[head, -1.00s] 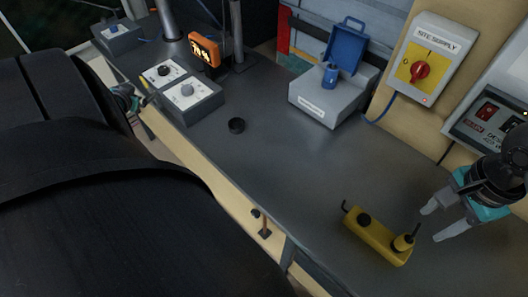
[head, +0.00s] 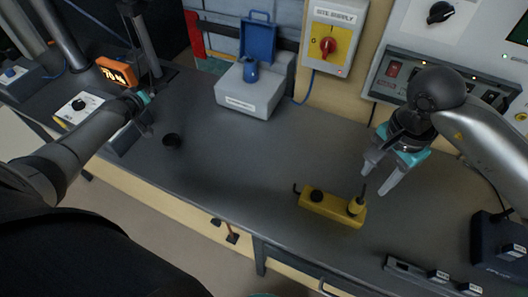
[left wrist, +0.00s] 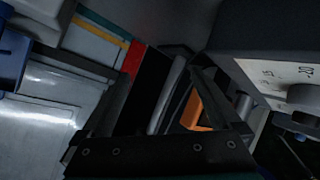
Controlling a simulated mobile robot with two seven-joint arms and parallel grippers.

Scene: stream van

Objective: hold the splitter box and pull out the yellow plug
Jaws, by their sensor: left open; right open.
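The yellow splitter box (head: 333,208) lies on the grey bench in the head view. A black plug or knob (head: 316,195) is near its left end. The yellow plug (head: 356,206), with a dark cord rising from it, sits at its right end. My right gripper (head: 377,182) is open and empty, just above and right of the yellow plug, with fingers pointing down-left. My left gripper (head: 146,99) is far to the left by the grey control boxes; its fingers are mostly hidden in the head view. The left wrist view shows its fingers (left wrist: 172,85) apart with nothing held.
An orange display (head: 117,71) is at left. The bench middle is clear.

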